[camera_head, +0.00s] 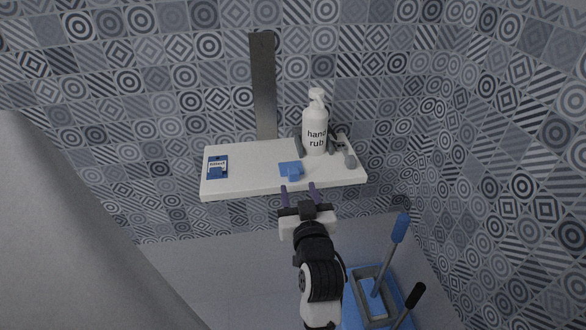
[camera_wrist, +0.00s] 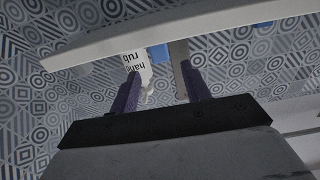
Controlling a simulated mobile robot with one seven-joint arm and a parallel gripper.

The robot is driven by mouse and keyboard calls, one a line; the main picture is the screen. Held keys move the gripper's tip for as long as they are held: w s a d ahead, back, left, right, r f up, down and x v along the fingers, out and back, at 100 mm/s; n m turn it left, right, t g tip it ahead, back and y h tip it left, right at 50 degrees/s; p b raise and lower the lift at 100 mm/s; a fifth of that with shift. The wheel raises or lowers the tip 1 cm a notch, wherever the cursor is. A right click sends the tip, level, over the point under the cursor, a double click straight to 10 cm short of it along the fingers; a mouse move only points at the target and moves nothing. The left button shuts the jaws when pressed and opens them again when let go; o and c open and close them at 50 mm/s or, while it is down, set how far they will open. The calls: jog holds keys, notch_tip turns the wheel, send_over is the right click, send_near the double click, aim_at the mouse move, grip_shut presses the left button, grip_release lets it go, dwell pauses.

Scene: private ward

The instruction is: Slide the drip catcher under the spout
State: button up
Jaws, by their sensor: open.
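The blue drip catcher (camera_head: 289,167) lies flat on the white shelf, near its front edge, with a small raised part toward me. It seems to be the blue patch (camera_wrist: 158,53) in the wrist view, mostly hidden. The white hand rub bottle (camera_head: 315,130) stands upright behind and to the right of the catcher. Its pump spout (camera_head: 316,93) is at the top, above and apart from the catcher. My gripper (camera_head: 299,187) is open and empty at the shelf's front edge, in line with the catcher. Its two purple fingers also show in the wrist view (camera_wrist: 160,72).
The white shelf (camera_head: 250,182) is clear between the catcher and a blue-and-white packet (camera_head: 217,167) at left. Grey holder parts (camera_head: 343,149) flank the bottle. A grey upright plate (camera_head: 263,85) stands behind. Below right is a grey caddy (camera_head: 371,300) with a blue-handled brush (camera_head: 399,228).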

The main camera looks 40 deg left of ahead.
aim_at(293, 167)
jog(key=p+x, duration=0.2)
jog(key=x, duration=0.7)
jog(key=shift+w+a+r, duration=0.15)
jog(key=shift+c, duration=0.5)
grip_shut()
